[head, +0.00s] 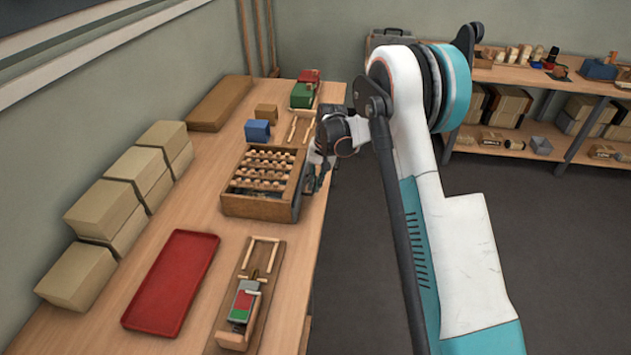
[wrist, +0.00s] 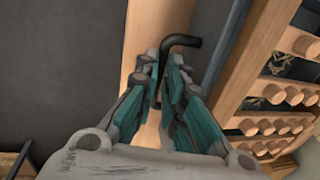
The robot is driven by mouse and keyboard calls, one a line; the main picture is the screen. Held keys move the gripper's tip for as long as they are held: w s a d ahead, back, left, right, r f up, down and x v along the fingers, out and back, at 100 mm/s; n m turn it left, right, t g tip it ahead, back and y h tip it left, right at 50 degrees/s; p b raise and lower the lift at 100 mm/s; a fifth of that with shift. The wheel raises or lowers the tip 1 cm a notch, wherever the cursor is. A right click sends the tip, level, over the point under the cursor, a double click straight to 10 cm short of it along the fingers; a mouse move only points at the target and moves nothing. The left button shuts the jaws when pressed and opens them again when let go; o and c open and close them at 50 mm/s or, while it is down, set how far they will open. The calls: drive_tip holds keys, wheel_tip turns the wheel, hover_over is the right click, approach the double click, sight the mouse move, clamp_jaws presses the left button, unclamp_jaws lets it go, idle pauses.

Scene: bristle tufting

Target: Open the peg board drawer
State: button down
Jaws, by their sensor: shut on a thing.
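The peg board (head: 232,207) is a wooden box on the bench, with rows of round wooden pegs on top. Its pegs also show at the right of the wrist view (wrist: 278,95). My gripper (head: 318,172) is at the box's right side. In the wrist view my gripper (wrist: 164,68) has its teal-lined fingers closed around a black bent handle (wrist: 182,40) beside the box's grey side. Part of the handle is hidden between the fingers. My arm hides some of the drawer side in the head view, so I cannot tell how far the drawer stands out.
A blue block (head: 257,131) and wooden sticks (head: 300,128) lie behind the box. A red tray (head: 170,280) and a wooden fixture (head: 234,330) are in front. Cartons (head: 100,212) line the wall. Open floor (head: 560,260) lies right of the bench.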

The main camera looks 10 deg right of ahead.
drive_tip(key=s+d, duration=0.4)
drive_tip(key=d, duration=0.5)
drive_tip(key=shift+d, duration=0.3)
drive_tip(key=c, duration=1.7)
unclamp_jaws()
drive_tip(key=r, duration=0.4)
drive_tip(key=d+r, duration=0.1)
drive_tip(key=r, duration=0.3)
drive_tip(key=s+d+r, duration=0.1)
drive_tip(key=r, duration=0.2)
drive_tip(key=shift+r, duration=0.4)
